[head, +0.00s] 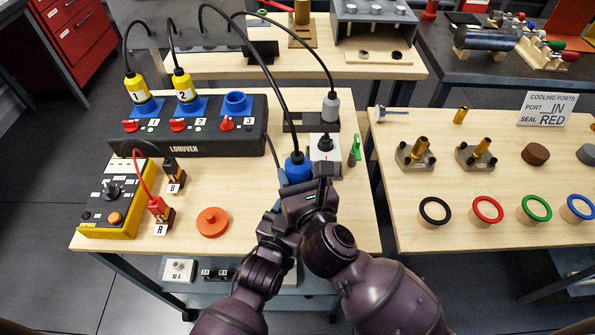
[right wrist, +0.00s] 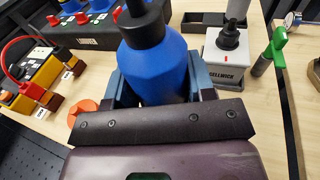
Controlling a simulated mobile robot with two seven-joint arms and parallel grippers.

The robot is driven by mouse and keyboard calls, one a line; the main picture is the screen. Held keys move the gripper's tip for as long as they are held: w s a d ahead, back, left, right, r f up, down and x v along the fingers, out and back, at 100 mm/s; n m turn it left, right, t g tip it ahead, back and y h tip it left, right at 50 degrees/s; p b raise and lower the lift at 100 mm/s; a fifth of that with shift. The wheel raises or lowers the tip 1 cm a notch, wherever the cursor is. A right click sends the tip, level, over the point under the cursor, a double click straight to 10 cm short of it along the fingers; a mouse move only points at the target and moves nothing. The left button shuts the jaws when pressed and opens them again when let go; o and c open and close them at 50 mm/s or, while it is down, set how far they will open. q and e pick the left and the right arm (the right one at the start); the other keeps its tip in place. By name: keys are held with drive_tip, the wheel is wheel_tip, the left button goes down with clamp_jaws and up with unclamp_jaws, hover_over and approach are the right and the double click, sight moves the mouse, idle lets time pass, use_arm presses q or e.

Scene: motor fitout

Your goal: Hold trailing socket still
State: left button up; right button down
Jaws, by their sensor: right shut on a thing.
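The trailing socket (head: 297,168) is a blue cylindrical connector with a black neck and a black cable rising from its top. My right gripper (head: 303,188) is shut on it, with one finger on each side. In the right wrist view the blue body (right wrist: 157,68) stands close to upright between the blue-grey fingers (right wrist: 160,92). Its lower end is hidden behind the gripper, so I cannot tell whether it touches the table.
Just right of the socket stands a white box (head: 325,163) with a black knob, and a green-handled part (head: 355,150). A grey plug (head: 331,107) stands behind. The black socket panel (head: 200,140), yellow box (head: 105,215) and orange disc (head: 212,222) are left. Cables arch overhead.

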drive_tip(key=shift+f, duration=0.6)
drive_tip(key=shift+c, duration=2)
unclamp_jaws()
drive_tip(key=shift+s, duration=0.1)
drive_tip(key=v, duration=1.2)
use_arm(q)
drive_tip(key=o, duration=1.1)
